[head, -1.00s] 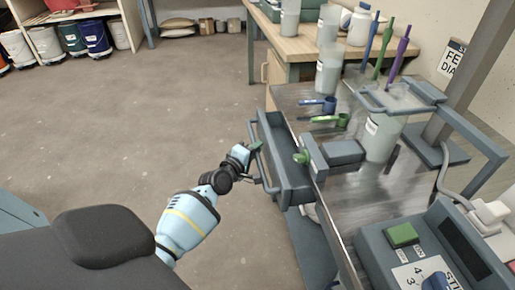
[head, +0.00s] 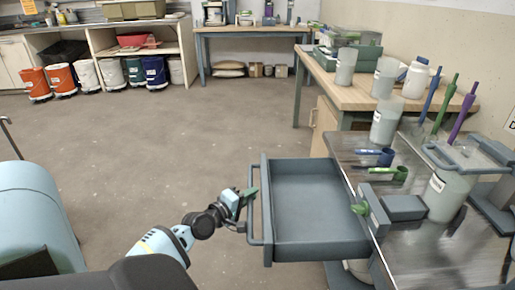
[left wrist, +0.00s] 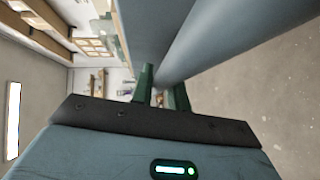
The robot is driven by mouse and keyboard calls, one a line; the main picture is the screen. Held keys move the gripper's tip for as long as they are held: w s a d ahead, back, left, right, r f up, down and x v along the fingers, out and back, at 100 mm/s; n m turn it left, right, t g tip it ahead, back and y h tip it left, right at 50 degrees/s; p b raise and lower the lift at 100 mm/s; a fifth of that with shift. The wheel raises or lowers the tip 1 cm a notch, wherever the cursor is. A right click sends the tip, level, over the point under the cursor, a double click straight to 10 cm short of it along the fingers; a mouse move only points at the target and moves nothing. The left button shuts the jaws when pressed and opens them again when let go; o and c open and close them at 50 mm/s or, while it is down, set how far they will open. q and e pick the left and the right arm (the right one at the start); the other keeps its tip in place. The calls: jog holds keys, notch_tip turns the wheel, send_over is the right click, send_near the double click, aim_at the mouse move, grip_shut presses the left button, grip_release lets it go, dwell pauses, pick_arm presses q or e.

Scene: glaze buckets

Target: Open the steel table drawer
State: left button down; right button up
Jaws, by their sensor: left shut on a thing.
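The grey steel table drawer (head: 312,205) stands far out from the left side of the steel table (head: 440,235) in the head view. Its inside shows and looks empty. My left gripper (head: 249,197) is shut on the bar handle (head: 256,222) at the drawer's front. In the left wrist view its green fingers (left wrist: 163,92) close around a thick grey bar that fills the upper middle. My right gripper is in neither view.
On the steel table are a blue scoop (head: 385,156), a green scoop (head: 398,174) and translucent containers (head: 447,195). A wooden bench (head: 345,88) stands behind. Several buckets (head: 62,78) line the back left.

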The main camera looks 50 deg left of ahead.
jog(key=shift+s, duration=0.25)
pick_arm(q)
jog(key=c, duration=1.4)
grip_release()
jog(key=shift+o, duration=0.2)
jog(key=s+r+p, duration=0.1)
jog(key=s, duration=0.6)
jog(key=shift+s+d, duration=0.3)
jog(key=shift+s, duration=0.1)
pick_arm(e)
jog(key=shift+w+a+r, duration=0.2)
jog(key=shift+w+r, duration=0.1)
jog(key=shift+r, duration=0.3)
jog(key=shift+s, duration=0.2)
